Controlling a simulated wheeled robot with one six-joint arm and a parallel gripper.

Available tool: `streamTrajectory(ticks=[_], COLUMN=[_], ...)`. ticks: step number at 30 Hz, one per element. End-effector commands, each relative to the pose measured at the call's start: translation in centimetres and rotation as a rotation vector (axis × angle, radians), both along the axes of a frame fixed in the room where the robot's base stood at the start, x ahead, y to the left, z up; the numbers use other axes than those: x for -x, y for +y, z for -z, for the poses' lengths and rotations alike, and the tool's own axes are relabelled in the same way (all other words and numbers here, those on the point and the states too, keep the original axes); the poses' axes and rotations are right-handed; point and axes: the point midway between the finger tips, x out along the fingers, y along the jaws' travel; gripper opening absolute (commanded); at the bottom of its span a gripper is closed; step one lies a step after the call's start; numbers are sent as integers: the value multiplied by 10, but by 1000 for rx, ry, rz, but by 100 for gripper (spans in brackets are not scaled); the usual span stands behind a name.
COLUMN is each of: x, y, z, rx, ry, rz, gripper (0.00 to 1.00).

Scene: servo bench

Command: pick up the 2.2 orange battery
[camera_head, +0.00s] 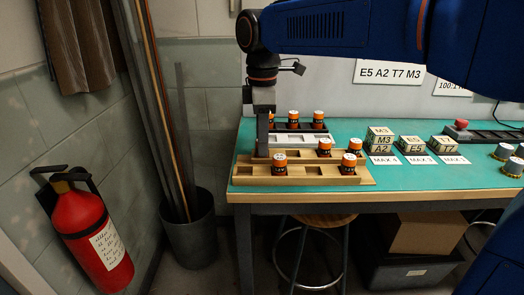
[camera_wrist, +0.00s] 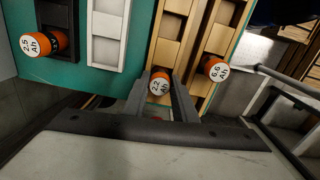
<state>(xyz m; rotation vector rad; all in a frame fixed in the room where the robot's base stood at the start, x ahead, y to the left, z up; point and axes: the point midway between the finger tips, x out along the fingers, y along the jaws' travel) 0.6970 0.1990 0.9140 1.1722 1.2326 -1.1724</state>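The orange battery with a white top marked 2.2 (camera_wrist: 159,87) stands in the left row of the tan wooden tray (camera_wrist: 169,52) in the wrist view. My gripper (camera_wrist: 160,92) has one dark finger on each side of it, very close to its sides. I cannot tell whether the fingers touch it. In the head view my gripper (camera_head: 263,137) points down at the left end of the wooden tray (camera_head: 310,181) and hides this battery.
A 6.6 battery (camera_wrist: 215,69) stands in the neighbouring wooden row. A 2.5 battery (camera_wrist: 44,44) is in the black tray beyond the white tray (camera_wrist: 105,25). Other orange batteries (camera_head: 349,164) stand to the right. Labelled blocks (camera_head: 380,140) are farther right on the green bench (camera_head: 440,180).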

Motion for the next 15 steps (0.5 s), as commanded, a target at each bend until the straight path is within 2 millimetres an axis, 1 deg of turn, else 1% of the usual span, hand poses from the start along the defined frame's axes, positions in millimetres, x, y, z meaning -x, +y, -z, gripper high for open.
streamTrajectory(ticks=[1, 2, 3, 11, 14, 15], x=[0, 0, 0, 0, 0, 0], y=[0, 0, 0, 0, 0, 0], z=[0, 0, 0, -2, -9, -14], rx=[0, 0, 0, 0, -1, -1], ry=[0, 0, 0, -1, -2, -2], rz=[0, 0, 0, 0, 0, 0], gripper=[9, 2, 0, 0, 0, 0])
